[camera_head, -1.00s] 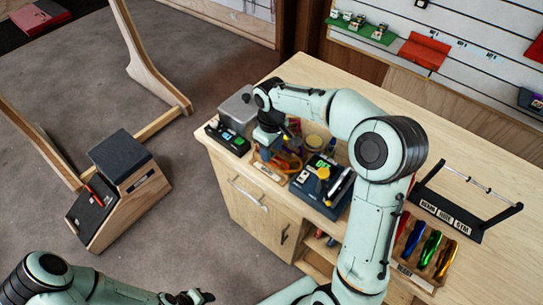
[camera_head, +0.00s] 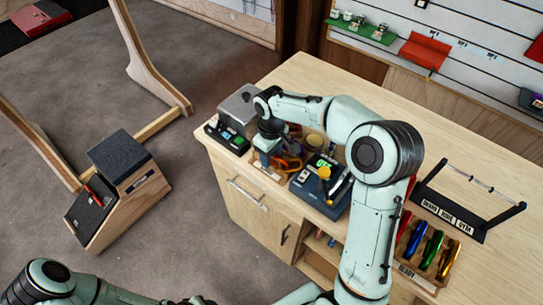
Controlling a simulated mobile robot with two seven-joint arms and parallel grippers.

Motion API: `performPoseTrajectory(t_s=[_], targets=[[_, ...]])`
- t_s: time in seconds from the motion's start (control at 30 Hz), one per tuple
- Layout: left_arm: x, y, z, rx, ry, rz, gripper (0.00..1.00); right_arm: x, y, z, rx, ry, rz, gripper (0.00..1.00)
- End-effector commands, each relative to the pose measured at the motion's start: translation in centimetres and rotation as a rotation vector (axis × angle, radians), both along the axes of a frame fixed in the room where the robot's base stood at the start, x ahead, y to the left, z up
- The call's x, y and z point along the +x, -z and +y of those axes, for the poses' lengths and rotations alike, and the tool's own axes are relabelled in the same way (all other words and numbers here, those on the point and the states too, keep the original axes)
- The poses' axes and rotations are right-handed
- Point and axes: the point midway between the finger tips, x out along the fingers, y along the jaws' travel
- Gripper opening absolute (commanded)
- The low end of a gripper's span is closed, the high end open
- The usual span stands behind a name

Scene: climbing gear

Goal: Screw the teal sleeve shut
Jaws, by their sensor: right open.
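I cannot make out the teal sleeve; it is too small or hidden. My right gripper (camera_head: 264,160) is open and points down over a small wooden tray at the desk's left front, with orange gear (camera_head: 289,163) just to its right. The wrist covers part of that tray. Several carabiners, red, blue (camera_head: 415,238), green (camera_head: 432,250) and gold (camera_head: 448,259), lie in a wooden tray marked READY (camera_head: 414,279) at the right. My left gripper (camera_head: 190,301) is at the bottom edge, mostly cut off, away from the desk; its jaws are unclear.
A dark blue device (camera_head: 318,197) with a yellow knob (camera_head: 323,173) stands right of my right gripper. A grey box (camera_head: 239,106) and a small dark unit (camera_head: 226,137) stand to its left. A black rack (camera_head: 468,214) stands at the right. The desk's back (camera_head: 330,75) is clear.

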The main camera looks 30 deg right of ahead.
Motion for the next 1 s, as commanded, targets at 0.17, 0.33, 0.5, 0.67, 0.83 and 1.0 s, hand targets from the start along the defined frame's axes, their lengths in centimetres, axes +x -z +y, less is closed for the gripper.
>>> performPoseTrajectory(t_s=[0.17, 0.33, 0.5, 0.67, 0.83, 1.0], targets=[[-0.2, 0.2, 0.0, 0.0, 0.0, 0.002, 0.48, -0.2, 0.0, 0.3, 0.0, -0.001, 0.001, 0.47], [-0.3, 0.3, 0.0, 0.0, 0.0, 0.003, 0.48, -0.3, 0.1, 0.6, 0.0, -0.001, 0.001, 0.47], [-0.5, 0.4, 0.0, 0.0, 0.0, 0.006, 0.48, -0.4, 0.1, 0.9, 0.0, 0.0, 0.001, 0.47], [-0.5, 0.5, 0.0, 0.0, 0.0, 0.006, 0.48, -0.5, 0.0, 1.0, 0.001, 0.0, 0.001, 0.47], [-0.3, 0.3, 0.0, 0.0, 0.0, 0.003, 0.48, -0.5, -0.3, 1.1, 0.001, 0.0, 0.0, 0.47], [0.1, -0.1, 0.0, 0.0, 0.0, -0.001, 0.48, -0.4, -1.0, 1.1, 0.001, 0.0, 0.0, 0.47]])
